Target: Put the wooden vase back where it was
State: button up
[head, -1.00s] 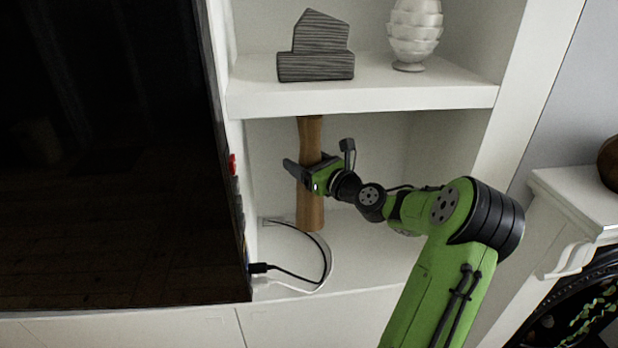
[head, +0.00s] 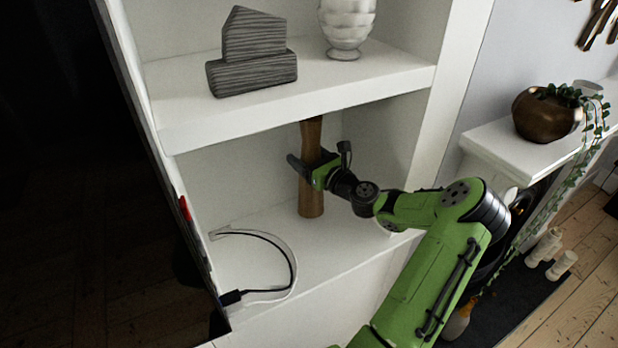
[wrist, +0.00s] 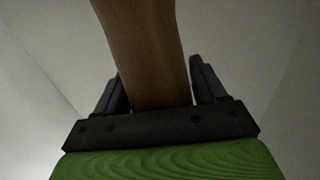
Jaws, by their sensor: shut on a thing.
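The wooden vase (head: 312,196) is a tall brown piece with a narrowed waist, upright in the lower shelf compartment in the head view. Its top is hidden behind the upper shelf's edge. My gripper (head: 311,170) is shut on it around mid-height. In the wrist view the vase (wrist: 145,50) runs up between the two dark fingers of my gripper (wrist: 160,85). I cannot tell whether the vase's base touches the lower shelf board (head: 330,238).
The upper shelf (head: 370,88) holds a grey striped block ornament (head: 252,68) and a white ribbed vase (head: 346,25). A cable loop (head: 285,258) lies at left on the lower board. A dark screen (head: 80,200) stands left; a mantel with a copper pot (head: 545,115) is right.

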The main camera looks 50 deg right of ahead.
jog(key=shift+f+b, duration=0.35)
jog(key=shift+f, duration=1.35)
jog(key=shift+a+f, duration=0.1)
jog(key=o, duration=1.5)
jog(key=shift+c, duration=0.2)
jog(key=s+a, duration=0.1)
jog(key=s, duration=1.1)
jog(key=shift+a, duration=0.15)
